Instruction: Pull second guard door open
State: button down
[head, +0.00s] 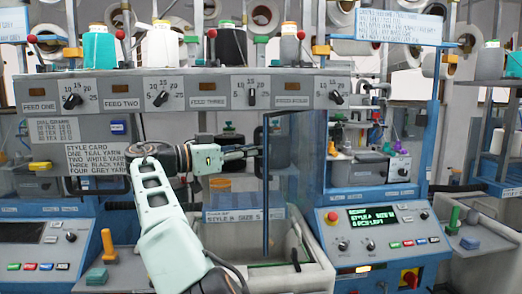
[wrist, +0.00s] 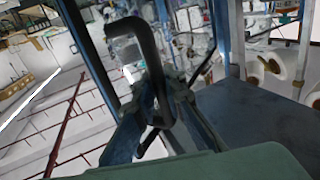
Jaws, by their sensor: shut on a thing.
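The guard door (head: 266,200) is a blue-framed clear panel in the middle of the head view, above a grey bin. In the wrist view a blue frame bar (wrist: 88,58) slants down on the left. A black bent handle (wrist: 150,50) stands in front of the wrist camera. My gripper (head: 256,151) reaches from the left to the door's left edge. In the wrist view my gripper (wrist: 165,108) has its fingers around the handle and is shut on it. The exact finger contact is partly hidden. I cannot tell how far the door stands open.
Above my gripper runs a grey feed panel (head: 215,92) with several knobs. A blue control console (head: 380,235) with a green screen stands to the right. Another console (head: 45,245) stands at left.

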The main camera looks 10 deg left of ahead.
jog(key=shift+s+a+f, duration=0.1)
jog(key=shift+a+f, duration=0.1)
jog(key=shift+f, duration=0.05)
jog(key=c, duration=2.4)
grip_release()
jog(key=o, duration=0.4)
jog(key=shift+s+a+r, duration=0.15)
jog(key=shift+s+a, duration=0.1)
jog(key=shift+w+d+r, duration=0.1)
jog(key=shift+w+d, duration=0.05)
jog(key=shift+d, duration=0.05)
jog(key=shift+d, duration=0.2)
